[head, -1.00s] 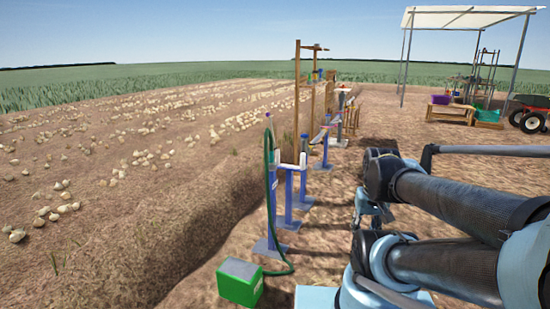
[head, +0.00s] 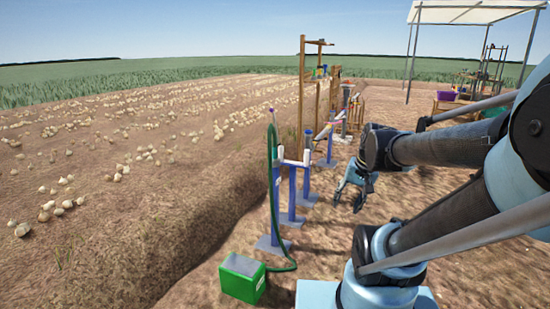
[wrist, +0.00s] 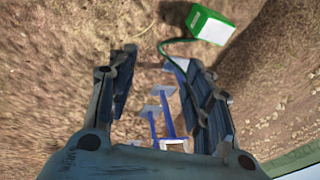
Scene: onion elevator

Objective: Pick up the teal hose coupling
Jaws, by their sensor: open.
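I cannot make out a teal hose coupling for certain in either view. A small blue-green item (head: 320,72) shows on the wooden frame far back, too small to name. My gripper (head: 347,203) hangs to the right of the blue stands, fingers pointing down, apart from everything. In the wrist view my gripper (wrist: 160,60) is open, with nothing held between its fingers. Beyond the fingers lie bare soil and the blue stands (wrist: 168,120).
A green box (head: 242,280) stands on the soil, with a green hose (head: 271,150) rising along the nearest blue stand (head: 276,200). A wooden frame (head: 302,85) and a canopy (head: 470,10) stand farther back. A furrow edge runs left of the stands. Soil right of them is open.

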